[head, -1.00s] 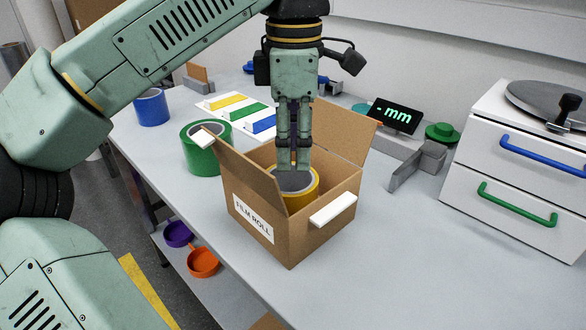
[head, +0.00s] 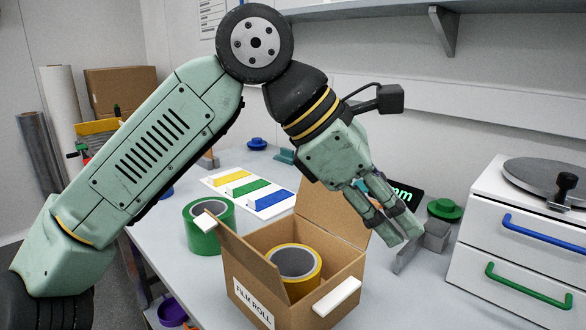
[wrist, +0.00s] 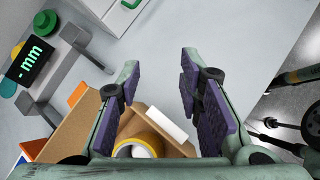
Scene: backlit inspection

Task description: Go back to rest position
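My gripper (head: 400,232) is raised above the bench, to the right of the cardboard box (head: 318,280) marked FILM ROLL, and tilts down to the right. In the wrist view its two purple-padded fingers (wrist: 159,66) stand wide apart with nothing held between them. A yellow roll (head: 304,284) with a grey core sits inside the open box. The roll also shows at the bottom of the wrist view (wrist: 148,142), apart from the fingers. The lower part of the roll is hidden by the box walls.
A green roll (head: 196,236) stands left of the box. Behind it lies a white board with coloured blocks (head: 248,187). A grey bracket (head: 432,238), a lit display (head: 408,193) and a white drawer unit (head: 512,262) stand to the right. A shelf (head: 380,10) runs overhead.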

